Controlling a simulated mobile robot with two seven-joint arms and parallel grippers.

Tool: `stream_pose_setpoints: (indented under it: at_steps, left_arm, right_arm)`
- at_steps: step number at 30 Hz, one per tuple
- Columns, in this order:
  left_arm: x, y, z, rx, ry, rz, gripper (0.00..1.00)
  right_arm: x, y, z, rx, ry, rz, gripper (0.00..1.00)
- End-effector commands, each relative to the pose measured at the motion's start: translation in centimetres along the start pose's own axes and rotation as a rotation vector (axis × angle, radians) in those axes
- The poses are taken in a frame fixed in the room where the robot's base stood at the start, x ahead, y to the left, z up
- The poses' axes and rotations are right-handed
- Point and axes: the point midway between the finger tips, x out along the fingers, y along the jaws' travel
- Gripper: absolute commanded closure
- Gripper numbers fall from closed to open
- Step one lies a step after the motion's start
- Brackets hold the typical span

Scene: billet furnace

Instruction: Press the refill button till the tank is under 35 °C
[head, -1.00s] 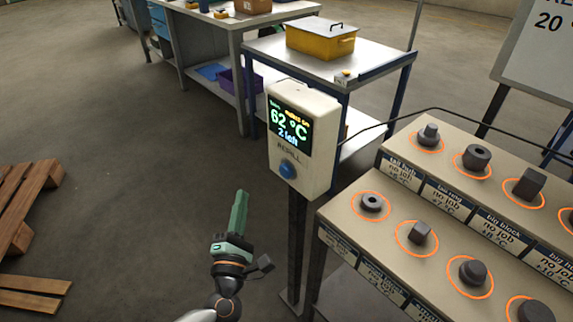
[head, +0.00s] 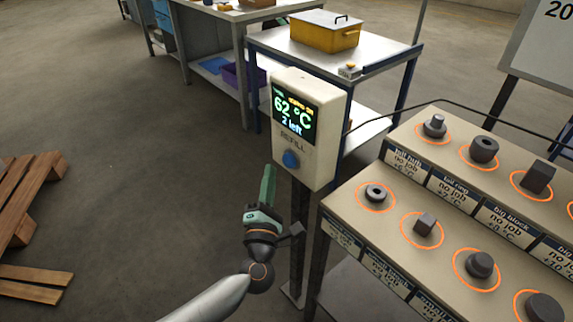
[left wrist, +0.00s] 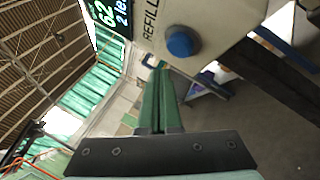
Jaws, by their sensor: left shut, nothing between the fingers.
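The refill box (head: 318,150) is a pale panel on a dark post. Its screen (head: 294,117) reads 62 °C and "2 left". The round blue refill button (head: 291,159) sits below the word REFILL. The button also shows in the left wrist view (left wrist: 181,42), upper right of the fingers. My left gripper (head: 268,172) is green, shut and empty, its tips pointing up just left of and below the button. In the left wrist view its fingers (left wrist: 160,72) are together, and a gap to the button shows. My right gripper is not in view. No tank is clearly visible.
A stepped rack (head: 390,170) with several dark metal parts in orange rings stands to the right. A cart with a yellow box (head: 324,32) is behind the panel. A wooden pallet (head: 25,190) lies at left. The floor between is clear.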

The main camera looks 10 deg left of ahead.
Motion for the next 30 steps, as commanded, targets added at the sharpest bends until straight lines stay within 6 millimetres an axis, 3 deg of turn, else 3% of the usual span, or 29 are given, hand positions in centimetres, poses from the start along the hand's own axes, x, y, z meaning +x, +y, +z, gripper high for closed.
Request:
stream_pose_setpoints:
  at_steps: [8, 30]
  left_arm:
    - [1.16, -0.85, 0.86, 0.0, 0.0, 0.001, 1.0]
    - [1.2, -0.84, 0.88, 0.0, 0.0, 0.0, 1.0]
  right_arm:
    - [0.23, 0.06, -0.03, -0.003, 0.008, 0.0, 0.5]
    - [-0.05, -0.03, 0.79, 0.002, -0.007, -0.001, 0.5]
